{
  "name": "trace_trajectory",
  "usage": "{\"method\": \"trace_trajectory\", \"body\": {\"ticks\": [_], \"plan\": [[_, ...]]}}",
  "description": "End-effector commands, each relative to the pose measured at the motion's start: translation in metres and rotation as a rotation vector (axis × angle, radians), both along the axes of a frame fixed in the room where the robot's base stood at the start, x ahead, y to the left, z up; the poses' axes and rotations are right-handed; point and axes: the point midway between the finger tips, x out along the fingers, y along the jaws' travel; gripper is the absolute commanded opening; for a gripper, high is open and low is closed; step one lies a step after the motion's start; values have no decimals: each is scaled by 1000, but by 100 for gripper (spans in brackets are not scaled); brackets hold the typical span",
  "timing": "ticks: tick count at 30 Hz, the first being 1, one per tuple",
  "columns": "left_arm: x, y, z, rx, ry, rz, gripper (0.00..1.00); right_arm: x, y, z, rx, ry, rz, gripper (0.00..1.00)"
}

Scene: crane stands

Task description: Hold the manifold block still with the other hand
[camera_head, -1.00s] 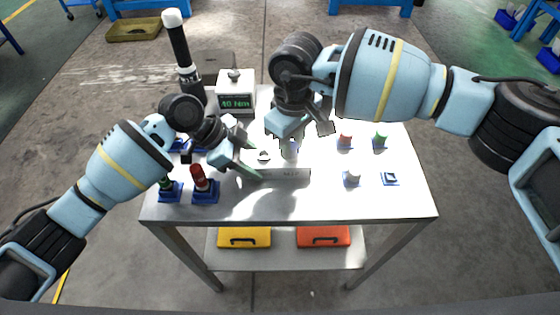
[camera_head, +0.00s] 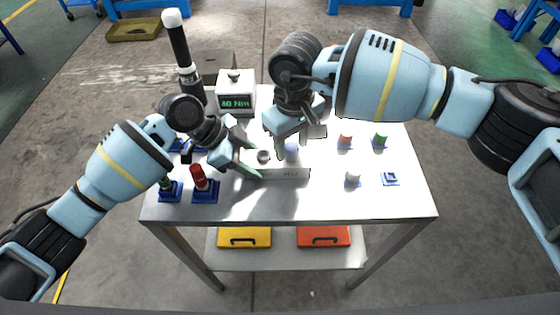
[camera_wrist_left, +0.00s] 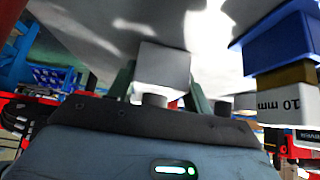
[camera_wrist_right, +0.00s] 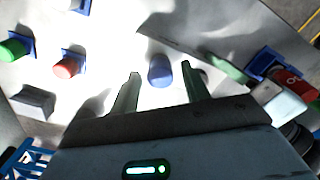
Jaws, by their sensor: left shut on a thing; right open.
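The manifold block (camera_head: 285,173) is a pale, low block on the white table, with a dark-ringed port (camera_head: 264,156) near its left end. My left gripper (camera_head: 254,162) is shut on that left end. In the left wrist view the grey block (camera_wrist_left: 163,70) sits between the green fingers. My right gripper (camera_head: 292,152) is open, pointing down over the block's right part. In the right wrist view a round blue-topped plug (camera_wrist_right: 160,72) shows between its separated fingers. Whether a finger touches the plug, I cannot tell.
A box with a green display (camera_head: 236,101) and a tall black-handled tool (camera_head: 179,45) stand at the back left. A red-topped tool (camera_head: 199,177) in a blue holder is near my left gripper.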

Motion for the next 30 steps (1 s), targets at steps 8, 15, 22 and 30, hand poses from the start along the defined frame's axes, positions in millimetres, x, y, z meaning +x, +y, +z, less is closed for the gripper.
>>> {"method": "trace_trajectory", "body": {"ticks": [8,15,22,30], "plan": [[0,1,-1,3,-1,-1,19,0,0,0,-1,0,-248,46],[0,1,-1,3,0,-1,19,0,0,0,-1,0,-282,46],[0,1,-1,3,0,-1,19,0,0,0,0,-1,-505,46],[0,1,-1,2,0,-1,19,0,1,0,0,-1,-709,46]]}}
